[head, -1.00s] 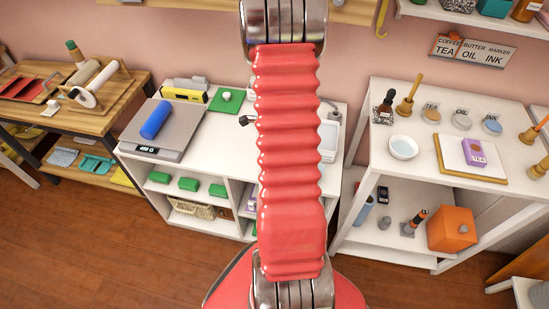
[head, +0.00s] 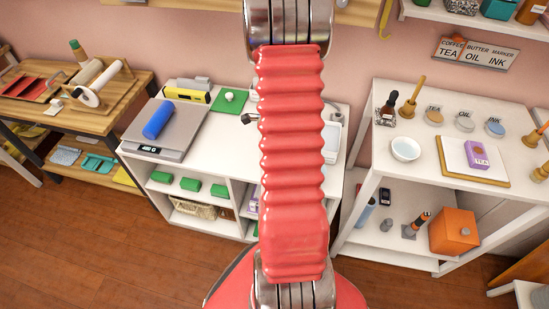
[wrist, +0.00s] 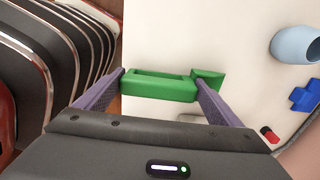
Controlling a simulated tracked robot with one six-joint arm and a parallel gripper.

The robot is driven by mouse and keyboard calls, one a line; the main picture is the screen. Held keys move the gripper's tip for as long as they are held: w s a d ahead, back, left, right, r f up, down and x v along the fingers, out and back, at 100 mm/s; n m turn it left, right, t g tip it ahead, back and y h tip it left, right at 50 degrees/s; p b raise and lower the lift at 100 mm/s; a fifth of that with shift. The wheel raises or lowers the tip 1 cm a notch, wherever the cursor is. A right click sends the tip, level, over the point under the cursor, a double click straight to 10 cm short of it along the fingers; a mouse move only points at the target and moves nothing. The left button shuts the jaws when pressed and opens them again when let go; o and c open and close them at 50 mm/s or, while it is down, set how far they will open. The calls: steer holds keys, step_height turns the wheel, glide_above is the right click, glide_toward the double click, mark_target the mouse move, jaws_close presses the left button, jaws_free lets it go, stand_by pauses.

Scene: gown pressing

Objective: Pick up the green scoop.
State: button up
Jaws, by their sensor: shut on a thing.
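The green scoop (wrist: 158,86) is between the two purple-grey fingers of my gripper (wrist: 160,82) in the wrist view. The fingers are shut on it, one at each end of its long green body. A small angled green part shows at its right end, by the right finger. A white surface shows behind and beyond the scoop; I cannot tell how far it is from it. In the head view my own red arm covers the middle, and neither the gripper nor the held scoop can be made out.
A white shelf unit (head: 205,218) stands ahead, with a scale (head: 165,130) bearing a blue roller (head: 158,119), and green blocks (head: 190,184) below. A white table (head: 400,179) with a bowl (head: 405,149) is at right. The wooden floor at front left is clear.

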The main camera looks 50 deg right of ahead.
step_height(320, 180, up, 9)
steer(key=shift+r, duration=0.1)
stand_by(0.3)
stand_by(0.4)
steer(key=o, duration=0.5)
steer(key=c, duration=0.6)
steer(key=shift+o, duration=0.2)
